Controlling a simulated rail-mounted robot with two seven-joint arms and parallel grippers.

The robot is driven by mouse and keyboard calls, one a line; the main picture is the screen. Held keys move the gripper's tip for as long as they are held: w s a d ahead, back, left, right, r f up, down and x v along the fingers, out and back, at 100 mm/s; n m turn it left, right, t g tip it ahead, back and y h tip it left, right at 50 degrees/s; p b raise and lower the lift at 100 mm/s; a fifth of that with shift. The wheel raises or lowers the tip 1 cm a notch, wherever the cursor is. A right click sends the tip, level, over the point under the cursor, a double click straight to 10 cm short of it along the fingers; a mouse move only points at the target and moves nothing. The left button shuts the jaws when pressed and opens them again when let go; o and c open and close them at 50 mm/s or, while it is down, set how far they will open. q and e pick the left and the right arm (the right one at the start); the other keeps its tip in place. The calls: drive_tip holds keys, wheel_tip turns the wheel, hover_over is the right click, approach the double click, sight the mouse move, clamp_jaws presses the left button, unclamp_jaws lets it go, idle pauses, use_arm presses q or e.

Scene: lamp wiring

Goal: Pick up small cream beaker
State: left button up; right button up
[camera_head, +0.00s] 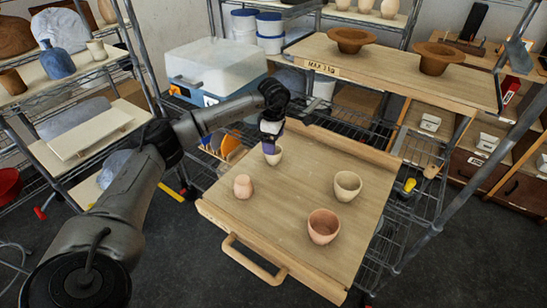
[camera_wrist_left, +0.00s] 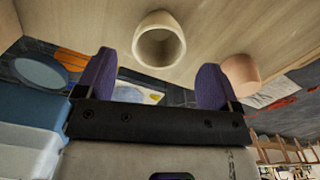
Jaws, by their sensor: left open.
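The small cream beaker (camera_head: 275,158) stands upright near the back of the wooden tray board (camera_head: 290,215). My left gripper (camera_head: 270,148), with purple fingers, is right at it and partly covers it in the head view. In the left wrist view the beaker (camera_wrist_left: 160,42) shows its open mouth, centred ahead of the gap between the two spread fingers (camera_wrist_left: 155,72). The left gripper is open; I cannot tell whether a finger touches the beaker. My right gripper is not in view.
A larger cream beaker (camera_head: 347,186), a small pink pot (camera_head: 243,187) and a terracotta cup (camera_head: 323,226) stand on the same board. A raised shelf board with two brown bowls (camera_head: 352,40) is behind it. A blue-and-white box (camera_head: 215,70) is at back left.

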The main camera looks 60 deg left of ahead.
use_arm(q)
wheel_tip(320, 180, down, 5)
drive_tip(key=shift+r+b, duration=0.1)
drive_tip(key=shift+b, duration=0.5)
drive_tip(key=shift+a, duration=0.1)
drive_tip(key=shift+c, duration=0.4)
drive_tip(key=c, duration=0.9)
